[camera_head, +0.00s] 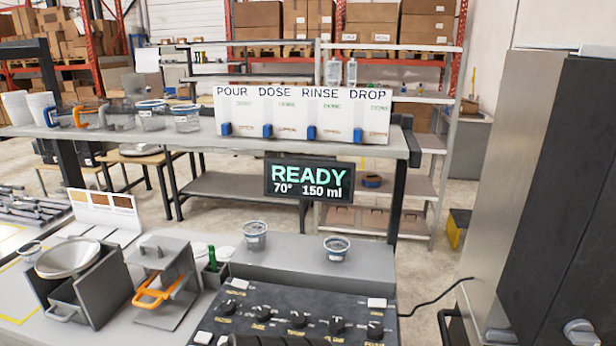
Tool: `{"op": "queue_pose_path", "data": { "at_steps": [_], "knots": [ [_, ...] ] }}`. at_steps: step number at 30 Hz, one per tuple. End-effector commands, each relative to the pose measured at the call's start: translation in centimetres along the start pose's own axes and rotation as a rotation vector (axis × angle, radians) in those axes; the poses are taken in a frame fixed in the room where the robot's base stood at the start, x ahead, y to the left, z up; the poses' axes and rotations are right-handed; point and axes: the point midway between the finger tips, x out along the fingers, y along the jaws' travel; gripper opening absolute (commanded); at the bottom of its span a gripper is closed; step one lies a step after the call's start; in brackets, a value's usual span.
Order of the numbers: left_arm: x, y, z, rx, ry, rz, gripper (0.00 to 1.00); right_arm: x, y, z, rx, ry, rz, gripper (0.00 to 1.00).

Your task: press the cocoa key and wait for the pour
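A dark control panel (300,308) with several black knobs and small white keys lies at the bottom centre. One white key (240,284) is at its back left and another white key (376,303) at its right. The key labels are too small to read, so I cannot tell which is cocoa. The display (309,181) above reads READY, 70°, 150 ml. One cup (255,238) and a second cup (336,249) stand on the grey ledge behind the panel. I see no pour. Neither gripper can be made out; a dark shape at the bottom edge is unclear.
A grey stand with an orange handle (158,292) and a metal bowl (68,257) are left of the panel. A tall cabinet (534,165) blocks the right.

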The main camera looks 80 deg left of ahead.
Motion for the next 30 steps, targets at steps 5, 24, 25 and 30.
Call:
{"op": "queue_pose_path", "data": {
  "at_steps": [5,24,25,30],
  "knots": [
    [0.00,0.02,-0.02,0.000,0.000,0.000,0.54,0.00,0.01,0.00,0.000,0.000,0.000,0.40],
    [0.00,0.02,-0.02,-0.001,0.001,0.000,0.00,0.00,0.12,0.02,-0.001,0.000,0.001,0.40],
    [0.00,0.01,-0.02,-0.001,0.001,0.000,0.00,0.00,0.14,0.02,-0.001,0.000,0.002,0.40],
    [0.00,0.01,-0.01,-0.001,0.001,0.000,0.00,0.00,0.22,0.03,-0.001,0.000,0.002,0.40]
  ]
}}
